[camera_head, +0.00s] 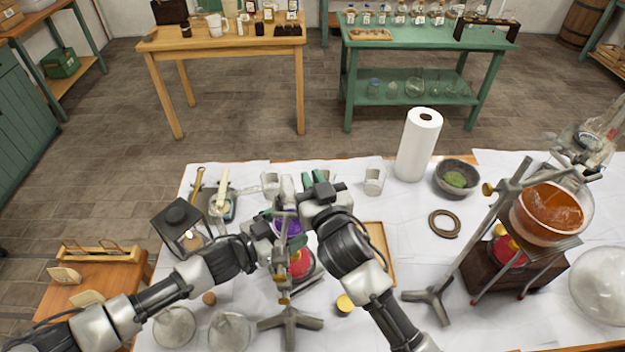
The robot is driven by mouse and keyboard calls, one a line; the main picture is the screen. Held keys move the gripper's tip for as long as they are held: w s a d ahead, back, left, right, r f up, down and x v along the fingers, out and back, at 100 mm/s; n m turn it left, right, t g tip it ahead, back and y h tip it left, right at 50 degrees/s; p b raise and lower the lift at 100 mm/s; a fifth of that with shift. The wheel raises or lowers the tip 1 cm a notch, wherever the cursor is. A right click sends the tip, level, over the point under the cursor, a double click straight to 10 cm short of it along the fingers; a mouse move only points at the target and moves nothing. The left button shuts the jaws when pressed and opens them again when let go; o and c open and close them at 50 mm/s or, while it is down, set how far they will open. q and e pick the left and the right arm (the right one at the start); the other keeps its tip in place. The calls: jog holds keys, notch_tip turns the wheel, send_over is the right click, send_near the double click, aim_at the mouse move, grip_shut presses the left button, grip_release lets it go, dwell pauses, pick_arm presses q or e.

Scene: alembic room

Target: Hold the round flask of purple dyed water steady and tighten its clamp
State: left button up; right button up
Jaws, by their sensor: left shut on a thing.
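The round flask of purple dyed water (295,228) is upright on a metal clamp stand (286,262), above a red-topped burner or heater (300,264). Its purple body is partly hidden by the stand rod and my grippers. My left gripper (279,224) comes in from the left and is shut at the flask's left side; its fingertips are mostly hidden. My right gripper (308,184) is higher, beside the flask's neck at the upper right. Its green-tipped fingers are too small and overlapped to tell whether they are open. The clamp's screw is not clear.
A white paper roll (417,146), a mortar (456,179) and a cork ring (444,223) stand to the right.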

grip_shut()
jog(key=shift+m+h, duration=0.3)
jog(key=shift+d+m+t+h, duration=0.1)
jog(key=shift+m+t+h, duration=0.3)
jog(key=shift+h, duration=0.5)
jog(key=shift+o, duration=1.5)
grip_release()
